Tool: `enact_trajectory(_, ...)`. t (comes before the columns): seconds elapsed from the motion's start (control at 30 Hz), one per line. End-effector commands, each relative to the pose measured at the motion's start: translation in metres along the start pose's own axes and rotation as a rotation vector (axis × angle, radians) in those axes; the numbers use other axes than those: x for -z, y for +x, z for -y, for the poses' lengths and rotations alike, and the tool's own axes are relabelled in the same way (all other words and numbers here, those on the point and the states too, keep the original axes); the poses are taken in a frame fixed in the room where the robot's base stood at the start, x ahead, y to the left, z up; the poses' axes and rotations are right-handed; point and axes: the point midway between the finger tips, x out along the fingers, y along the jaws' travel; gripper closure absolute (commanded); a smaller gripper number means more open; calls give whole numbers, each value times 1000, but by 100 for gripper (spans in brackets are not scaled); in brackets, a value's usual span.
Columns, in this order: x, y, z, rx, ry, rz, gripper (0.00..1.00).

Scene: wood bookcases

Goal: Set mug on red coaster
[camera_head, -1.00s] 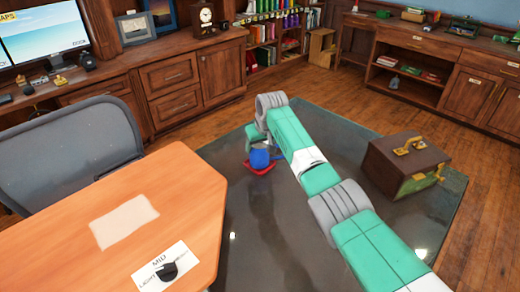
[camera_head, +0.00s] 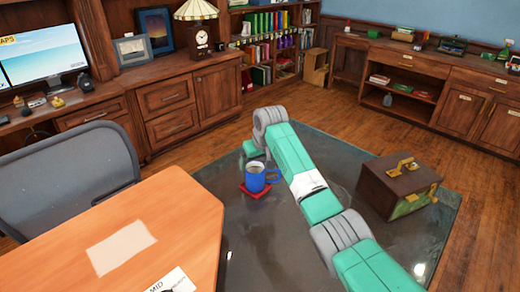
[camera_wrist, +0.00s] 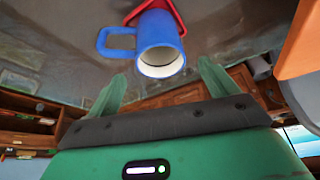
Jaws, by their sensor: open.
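The blue mug (camera_head: 254,180) stands upright on the red coaster (camera_head: 254,194), on a dark glossy surface. Its handle points right in the head view. In the wrist view the mug (camera_wrist: 160,42) shows its white inside, with its handle to the left, and part of the coaster (camera_wrist: 134,11) shows behind it. My gripper (camera_wrist: 159,84) is open and empty. Its two green fingers are apart, and the mug appears beyond them, not between them. In the head view the arm's end is just behind and beside the mug, and the fingers are hidden.
A brown box with brass fittings (camera_head: 398,187) stands on the dark surface (camera_head: 290,250) to the right. An orange wooden desk (camera_head: 165,222) and a grey chair (camera_head: 65,175) are at the left. Wood cabinets line the back. The dark surface around the mug is mostly clear.

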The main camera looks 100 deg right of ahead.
Motion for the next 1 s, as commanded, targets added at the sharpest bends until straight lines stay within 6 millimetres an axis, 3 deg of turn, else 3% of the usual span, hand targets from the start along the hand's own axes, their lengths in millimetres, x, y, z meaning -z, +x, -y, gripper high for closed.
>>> enact_trajectory(0.03, 2, -18, -1, 0, 2, -3, 15)
enact_trajectory(0.1, 2, -34, 0, 0, 1, -1, 15)
enact_trajectory(0.3, 1, -63, 0, -1, 0, -1, 15)
enact_trajectory(0.83, 0, -68, 0, -1, 0, 0, 15)
enact_trajectory(0.87, 1, -68, 3, 1, -4, -3, 15)
enact_trajectory(0.93, 8, -70, 28, 14, -36, -34, 15)
enact_trajectory(0.97, 13, -73, 48, 25, -62, -63, 15)
enact_trajectory(1.0, 21, -78, 83, 45, -105, -111, 15)
